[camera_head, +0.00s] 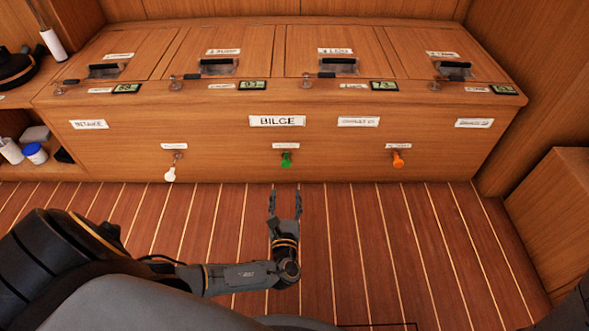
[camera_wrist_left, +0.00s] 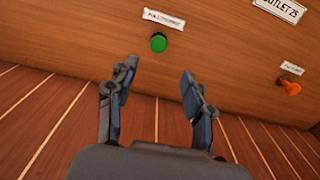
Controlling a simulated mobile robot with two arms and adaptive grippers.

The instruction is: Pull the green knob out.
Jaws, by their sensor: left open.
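The green knob (camera_head: 286,160) sits low on the front of the wooden cabinet (camera_head: 225,150), below the BILGE label (camera_head: 277,121). In the left wrist view the green knob (camera_wrist_left: 158,43) shows as a round face just beyond the fingertips, roughly between them but nearer the left finger. My left gripper (camera_head: 285,196) is open and empty, with its fingers pointing at the cabinet front, short of the knob and apart from it. The left gripper's two fingers (camera_wrist_left: 157,72) also show spread in the left wrist view. My right gripper is not in view.
A white knob (camera_head: 170,174) hangs to the left and an orange knob (camera_head: 398,160) is to the right on the same front. The latched lids (camera_head: 330,50) are on top. A wooden box (camera_head: 555,205) stands at the right. The striped floor (camera_head: 350,230) before the cabinet is clear.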

